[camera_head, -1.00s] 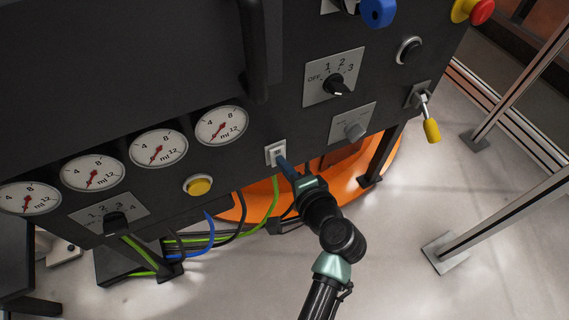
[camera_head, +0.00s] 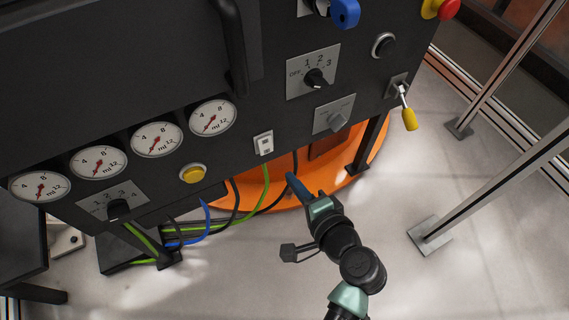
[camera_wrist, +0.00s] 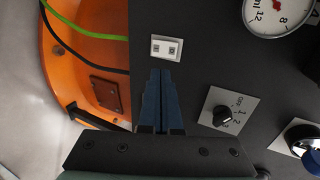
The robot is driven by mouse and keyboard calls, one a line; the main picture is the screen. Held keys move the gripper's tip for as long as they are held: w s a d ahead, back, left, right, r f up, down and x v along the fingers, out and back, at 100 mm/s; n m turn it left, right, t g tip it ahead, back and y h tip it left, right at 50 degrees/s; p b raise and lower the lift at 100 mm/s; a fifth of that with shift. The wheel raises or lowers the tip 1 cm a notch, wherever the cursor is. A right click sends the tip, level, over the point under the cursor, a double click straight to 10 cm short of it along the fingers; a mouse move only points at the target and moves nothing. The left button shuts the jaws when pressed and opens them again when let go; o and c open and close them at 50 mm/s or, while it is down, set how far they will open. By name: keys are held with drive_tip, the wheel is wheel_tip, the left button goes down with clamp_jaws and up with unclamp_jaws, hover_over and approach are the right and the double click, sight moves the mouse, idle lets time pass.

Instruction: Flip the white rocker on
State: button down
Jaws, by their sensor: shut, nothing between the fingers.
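The white rocker (camera_head: 264,143) is a small white switch plate with a dark-marked rocker, set low on the dark panel, right of the gauges. In the wrist view the white rocker (camera_wrist: 166,48) lies just beyond the fingertips, and it is fully visible. My gripper (camera_head: 291,178) has blue fingers and is below and to the right of the rocker in the head view, apart from it. In the wrist view my gripper (camera_wrist: 160,72) has its fingers together with nothing between them. I cannot tell surely which way the rocker is tipped.
Around it on the panel are a yellow button (camera_head: 193,174), a gauge (camera_head: 213,118), a grey knob plate (camera_head: 334,114), a selector dial (camera_head: 313,72) and a yellow-tipped lever (camera_head: 408,115). Green and blue cables hang below. The floor in front is open.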

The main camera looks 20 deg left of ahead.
sight(267, 152)
drive_tip(key=shift+v, duration=1.1)
drive_tip(key=f+m+b, duration=0.1)
drive_tip(key=m, duration=0.5)
drive_tip(key=f+m+t+y+b, duration=0.1)
drive_tip(key=f+m, duration=0.1)
drive_tip(key=m, duration=0.4)
drive_tip(key=d+f+m+y+b, duration=0.1)
drive_tip(key=f+m+b, duration=0.1)
drive_tip(key=m, duration=0.4)
drive_tip(key=shift+s+t, duration=0.3)
drive_tip(key=shift+s, duration=0.05)
drive_tip(key=shift+a, duration=0.1)
drive_tip(key=b+x, duration=0.6)
drive_tip(key=x, duration=0.6)
drive_tip(key=shift+w+a+f, duration=0.2)
drive_tip(key=shift+a+f, duration=0.05)
drive_tip(key=shift+a, duration=0.05)
drive_tip(key=shift+w+a, duration=0.4)
drive_tip(key=shift+a, duration=0.1)
